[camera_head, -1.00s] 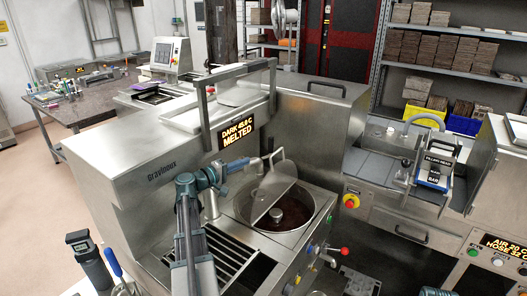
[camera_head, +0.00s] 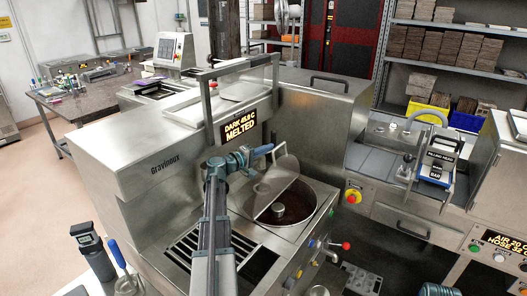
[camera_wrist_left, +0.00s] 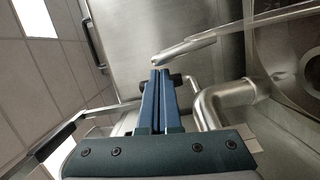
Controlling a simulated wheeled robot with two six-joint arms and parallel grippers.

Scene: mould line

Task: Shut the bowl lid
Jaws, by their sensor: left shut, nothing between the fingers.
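The bowl (camera_head: 250,218) is a round steel well in the machine top with dark melted chocolate (camera_head: 290,210) in it. Its steel lid (camera_head: 274,188) stands steeply tilted up, over the left and back part of the bowl, leaving the front right uncovered. A bent tube handle (camera_head: 281,148) shows at its upper edge. My left gripper (camera_head: 270,148) reaches in from the left, its blue fingers shut and empty, close to the lid's upper edge; contact cannot be told. In the wrist view the fingers (camera_wrist_left: 160,72) are together, near a steel tube end. My right gripper is not in view.
A steel cabinet (camera_head: 325,115) stands behind the bowl. A red-knobbed lever (camera_head: 346,246) and a red button (camera_head: 353,197) are at the front right.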

